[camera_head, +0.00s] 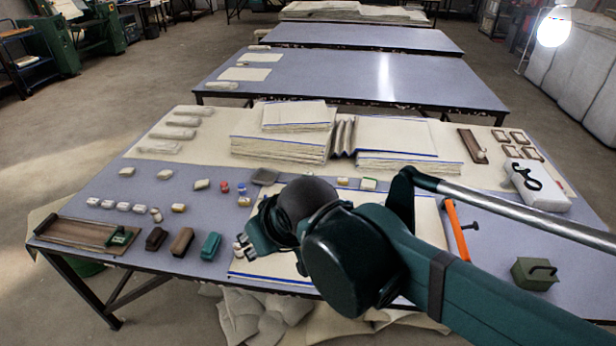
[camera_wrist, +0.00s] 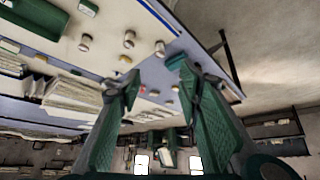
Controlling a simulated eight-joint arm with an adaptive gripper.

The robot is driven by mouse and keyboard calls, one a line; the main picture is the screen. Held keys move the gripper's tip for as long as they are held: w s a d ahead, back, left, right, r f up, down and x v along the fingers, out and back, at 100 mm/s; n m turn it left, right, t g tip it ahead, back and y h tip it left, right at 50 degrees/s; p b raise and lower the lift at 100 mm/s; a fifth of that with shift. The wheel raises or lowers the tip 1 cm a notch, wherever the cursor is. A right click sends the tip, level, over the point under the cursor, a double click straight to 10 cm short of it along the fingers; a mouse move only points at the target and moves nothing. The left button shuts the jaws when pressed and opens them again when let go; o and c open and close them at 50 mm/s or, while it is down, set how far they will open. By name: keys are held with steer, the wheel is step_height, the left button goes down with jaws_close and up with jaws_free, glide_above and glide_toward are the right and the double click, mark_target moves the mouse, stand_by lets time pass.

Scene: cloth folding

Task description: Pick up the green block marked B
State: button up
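A green block (camera_head: 210,246) stands near the front edge of the table, left of centre, beside two brown blocks. No letter B can be read on it. My gripper (camera_head: 246,240) is just to the right of this block, over the edge of the white cloth and apart from the block. In the wrist view my gripper (camera_wrist: 153,80) shows its two green fingers spread wide with nothing held between them. The wrist picture looks upside down, and I cannot tell the green block there for sure.
A brown block (camera_head: 181,242) and a darker one (camera_head: 156,239) stand left of the green block. A wooden tray (camera_head: 75,232) lies farther left. Small pale pieces (camera_head: 123,206) lie behind them. A green handled box (camera_head: 535,273) is at the right. Folded cloth stacks (camera_head: 280,148) are at the back.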

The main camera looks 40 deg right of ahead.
steer(key=shift+r, duration=0.1)
steer(key=w+d+r+n+g+p, duration=0.2)
steer(key=w+d, duration=0.6)
steer(key=w, duration=0.5)
steer(key=w+d+r+n+g+p, duration=0.2)
steer(key=w+d, duration=0.6)
steer(key=w, duration=0.4)
steer(key=w+d+f+n+g+p, duration=0.1)
steer(key=w+d+f, duration=0.4)
steer(key=d, duration=0.3)
steer(key=w+d+f+n+g+p, duration=0.1)
steer(key=w+d+f+n, duration=0.1)
steer(key=w+d+f, duration=0.3)
steer(key=w+d+f+n+g+p, duration=0.1)
steer(key=w+d+f, duration=0.4)
steer(key=d+f, duration=0.5)
steer(key=shift+w+d+f+p, duration=0.15)
steer(key=shift+d, duration=0.35)
steer(key=shift+w+d+f+p, duration=0.1)
steer(key=shift+d+p, duration=0.05)
steer(key=shift+d, duration=0.35)
steer(key=shift+d+f+n, duration=0.3)
steer(key=shift+f, duration=0.1)
steer(key=shift+f, duration=0.1)
